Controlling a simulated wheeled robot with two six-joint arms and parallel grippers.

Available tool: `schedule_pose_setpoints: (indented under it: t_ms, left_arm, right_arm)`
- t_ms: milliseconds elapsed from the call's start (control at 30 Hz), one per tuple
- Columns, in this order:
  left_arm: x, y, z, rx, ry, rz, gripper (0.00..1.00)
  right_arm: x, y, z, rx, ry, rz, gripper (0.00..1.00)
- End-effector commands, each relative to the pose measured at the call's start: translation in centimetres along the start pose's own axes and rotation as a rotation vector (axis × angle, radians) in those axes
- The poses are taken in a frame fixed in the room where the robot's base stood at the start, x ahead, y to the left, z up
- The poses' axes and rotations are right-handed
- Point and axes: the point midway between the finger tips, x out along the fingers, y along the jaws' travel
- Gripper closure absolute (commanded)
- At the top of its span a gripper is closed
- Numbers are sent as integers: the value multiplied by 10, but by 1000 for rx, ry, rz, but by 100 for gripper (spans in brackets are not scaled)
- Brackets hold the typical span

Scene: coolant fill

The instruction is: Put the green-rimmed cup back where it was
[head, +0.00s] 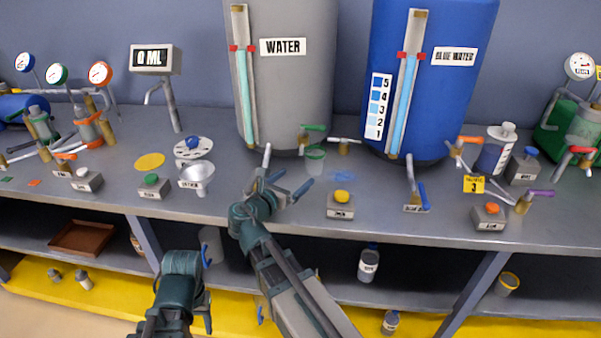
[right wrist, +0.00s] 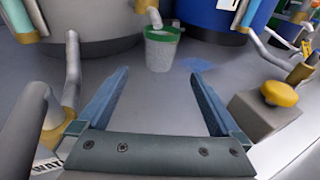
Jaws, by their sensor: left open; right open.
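The green-rimmed cup (head: 315,160) is a small pale cup. It stands upright on the counter near the right side of the grey water tank, and a tap spout with a green handle (head: 313,128) hangs over it. My right gripper (head: 289,184) is open and empty, low over the counter in front of the cup. In the right wrist view the cup (right wrist: 160,52) stands beyond the open fingertips, a little apart from them. My left gripper (head: 206,285) is open and empty in front of the counter, below its top.
A water tank (head: 290,90) and a blue tank (head: 450,70) stand behind. A yellow-button box (head: 341,203) is right of my right gripper; a metal funnel (head: 198,178) is left. A blue stain (right wrist: 200,65) lies beside the cup. A yellow disc (head: 150,161) lies further left.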

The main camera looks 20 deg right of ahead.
Motion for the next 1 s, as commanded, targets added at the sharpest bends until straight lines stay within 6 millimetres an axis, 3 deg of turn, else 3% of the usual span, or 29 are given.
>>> schedule_pose_setpoints:
  t_ms: [233, 433, 667, 767, 1000]
  left_arm:
    - [1, 0, 0, 0, 0, 0, 47]
    - [32, 3, -2, 0, 0, 0, 47]
    - [35, 3, -2, 0, 0, 0, 47]
    - [35, 3, -2, 0, 0, 0, 47]
    - [35, 3, -2, 0, 0, 0, 47]
  right_arm:
    - [-7, 0, -1, -1, -3, -2, 0]
    - [-4, -2, -10, -38, -107, -5, 0]
    - [-4, -1, -3, -55, -153, -6, 0]
    - [6, 0, -1, -55, -153, -7, 0]
    - [52, -1, 6, -55, -151, -9, 0]
